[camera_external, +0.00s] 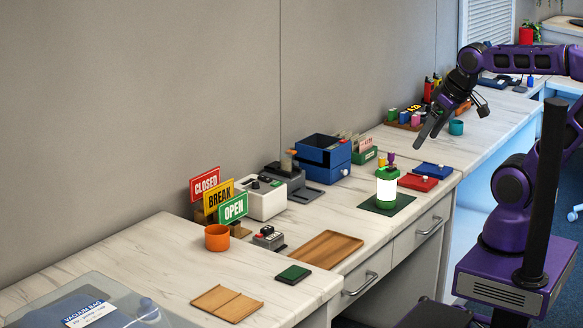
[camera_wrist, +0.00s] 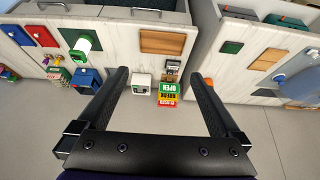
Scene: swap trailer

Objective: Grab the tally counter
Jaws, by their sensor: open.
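The likely tally counter (camera_external: 269,238) is a small grey device with red on top. It sits on the worktop between the orange cup and the brown wooden tray. In the wrist view a small grey and dark device (camera_wrist: 173,66) beside the signs looks like the same thing, too small to make out well. My gripper (camera_external: 428,139) is open and empty, high above the worktop, well to the right of and beyond the counter in the external view. In the wrist view its two fingers (camera_wrist: 158,76) are spread wide, with nothing between them touching.
CLOSED, BREAK and OPEN signs (camera_external: 219,202) stand behind the counter. An orange cup (camera_external: 217,238) is at its left, a white box (camera_external: 262,199) behind, a wooden tray (camera_external: 322,249) at its right. The worktop's front edge has drawers.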

